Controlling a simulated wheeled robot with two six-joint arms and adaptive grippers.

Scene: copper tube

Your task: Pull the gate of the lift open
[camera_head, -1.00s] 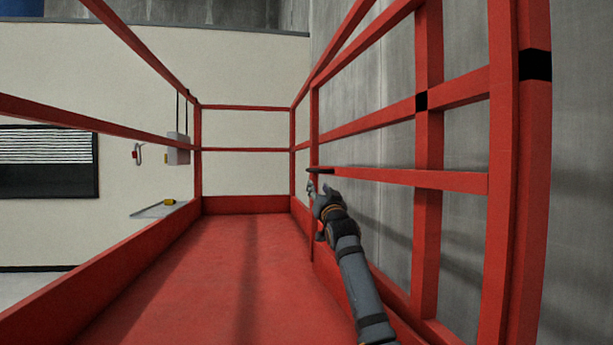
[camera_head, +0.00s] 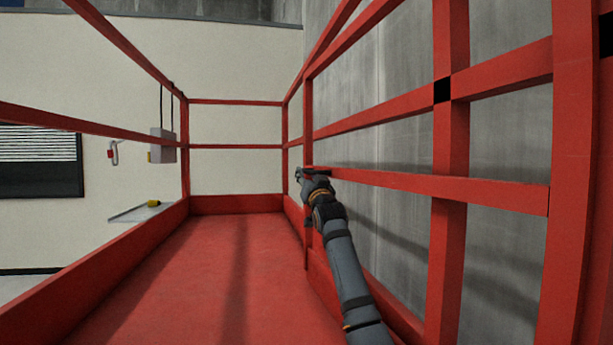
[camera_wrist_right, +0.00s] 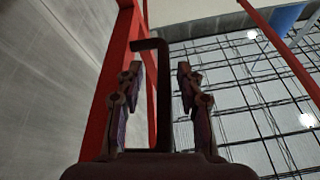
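The lift's gate shows as a red bar (camera_head: 430,183) along the right side, level and in line with the side railing, its far end at a red post (camera_head: 307,120). My right gripper (camera_head: 299,174) is at that far end. In the right wrist view, a black hooked handle (camera_wrist_right: 164,90) stands between the fingers of my right gripper (camera_wrist_right: 160,85). The fingers are open, with a gap visible on each side of the handle. In the head view the handle is mostly hidden by the gripper. My left gripper is not in view.
The red platform floor (camera_head: 215,285) is clear. Red railings enclose the platform. A grey control box (camera_head: 162,146) hangs at the left far corner, and a ledge with a yellow-handled tool (camera_head: 153,203) is at the left. A concrete wall (camera_head: 400,135) stands beyond the right railing.

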